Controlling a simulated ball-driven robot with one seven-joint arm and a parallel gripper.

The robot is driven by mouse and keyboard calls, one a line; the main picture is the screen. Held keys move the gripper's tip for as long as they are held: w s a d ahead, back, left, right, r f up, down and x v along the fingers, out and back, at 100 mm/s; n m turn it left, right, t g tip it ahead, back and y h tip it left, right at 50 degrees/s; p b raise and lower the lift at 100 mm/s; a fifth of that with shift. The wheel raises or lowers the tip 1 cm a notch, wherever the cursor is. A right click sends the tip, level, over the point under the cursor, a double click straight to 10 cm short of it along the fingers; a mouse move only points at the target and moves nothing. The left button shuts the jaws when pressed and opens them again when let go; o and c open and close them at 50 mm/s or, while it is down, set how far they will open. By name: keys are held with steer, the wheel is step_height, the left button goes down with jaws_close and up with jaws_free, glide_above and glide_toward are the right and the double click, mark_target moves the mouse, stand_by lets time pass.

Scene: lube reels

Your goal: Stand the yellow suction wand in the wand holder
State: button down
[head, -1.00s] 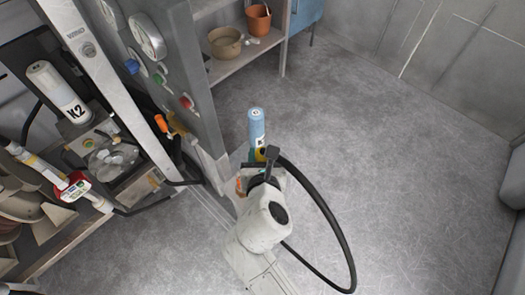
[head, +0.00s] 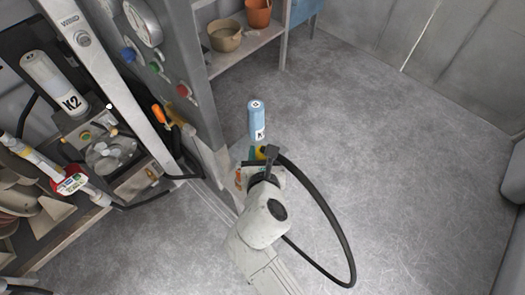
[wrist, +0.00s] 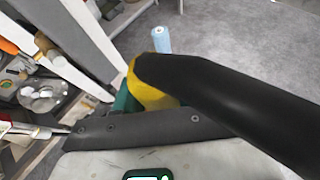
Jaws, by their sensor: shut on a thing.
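The yellow suction wand (head: 262,152) shows as a small yellow piece at my gripper (head: 256,172) in the head view. In the wrist view its yellow end (wrist: 146,92) sits just past the dark edge of my gripper, with a thick black hose running off to the right. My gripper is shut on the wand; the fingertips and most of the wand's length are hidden. A green part shows beside the yellow end in the wrist view. I cannot pick out the wand holder in either view.
A light-blue cylinder (head: 257,119) stands upright just beyond my gripper. To the left are a grey gauge panel (head: 180,60), an orange-handled tool (head: 160,115) and a bench with a white K2 cylinder (head: 53,84). A shelf with pots (head: 225,36) stands behind. Floor to the right is clear.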

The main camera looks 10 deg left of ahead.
steer(key=shift+f, duration=0.3)
stand_by(0.5)
steer(key=c, duration=0.6)
jaws_free()
steer(key=shift+s, duration=0.1)
steer(key=v, duration=1)
steer(key=shift+s+r, duration=0.2)
steer(key=shift+d, duration=0.15)
